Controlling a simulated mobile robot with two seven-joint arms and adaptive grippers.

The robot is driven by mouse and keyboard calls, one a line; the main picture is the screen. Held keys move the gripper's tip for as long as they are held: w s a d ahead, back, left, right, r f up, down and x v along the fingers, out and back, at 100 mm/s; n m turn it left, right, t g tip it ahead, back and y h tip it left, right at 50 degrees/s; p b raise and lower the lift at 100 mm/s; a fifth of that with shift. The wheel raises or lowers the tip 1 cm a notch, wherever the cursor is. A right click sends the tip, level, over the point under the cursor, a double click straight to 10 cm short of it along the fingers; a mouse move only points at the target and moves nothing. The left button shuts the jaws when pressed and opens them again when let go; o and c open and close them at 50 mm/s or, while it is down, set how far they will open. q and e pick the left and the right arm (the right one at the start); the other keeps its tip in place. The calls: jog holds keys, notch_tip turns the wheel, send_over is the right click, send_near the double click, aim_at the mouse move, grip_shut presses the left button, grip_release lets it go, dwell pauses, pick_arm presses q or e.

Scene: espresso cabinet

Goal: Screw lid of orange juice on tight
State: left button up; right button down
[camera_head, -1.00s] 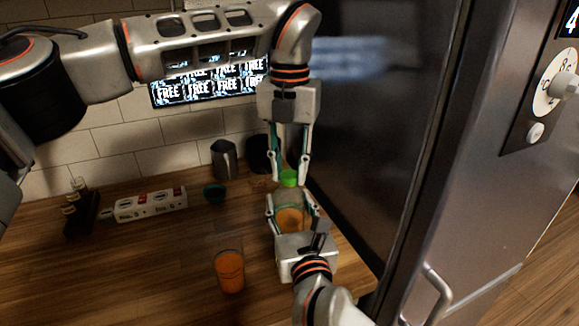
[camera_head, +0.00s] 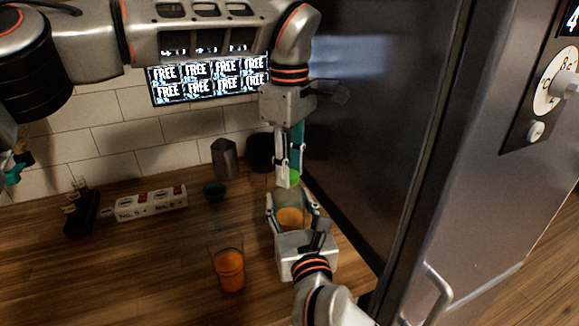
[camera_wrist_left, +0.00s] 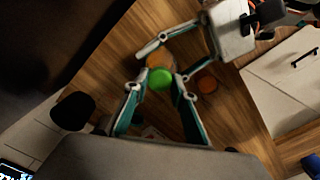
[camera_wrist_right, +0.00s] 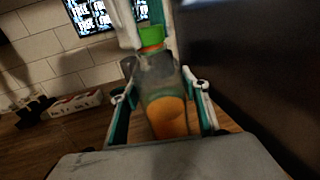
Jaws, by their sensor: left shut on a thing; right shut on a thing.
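An orange juice bottle (camera_wrist_right: 163,95) stands upright on the wooden counter, clear with orange liquid in its lower part. My right gripper (camera_head: 291,208) is shut around its body; the fingers sit on both sides in the right wrist view (camera_wrist_right: 160,100). The green lid (camera_head: 294,177) is at the top of the bottle, and shows at the bottle's mouth in the right wrist view (camera_wrist_right: 151,37). My left gripper (camera_head: 289,180) comes from above and is shut on the lid, which also shows between its fingers in the left wrist view (camera_wrist_left: 160,78). How tight the lid sits cannot be told.
A glass of orange juice (camera_head: 230,270) stands left of the bottle. A large metal cabinet (camera_head: 370,130) rises close on the right.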

pick_arm(q)
jog(key=m, duration=0.5)
jog(key=shift+m, duration=0.3)
jog(key=m, duration=0.6)
jog(key=shift+m, duration=0.4)
jog(key=o, duration=1)
jog(key=shift+r, duration=3.75)
pick_arm(e)
jog(key=c, duration=1)
grip_release()
jog(key=shift+c, duration=0.2)
jog(key=shift+s, duration=0.1)
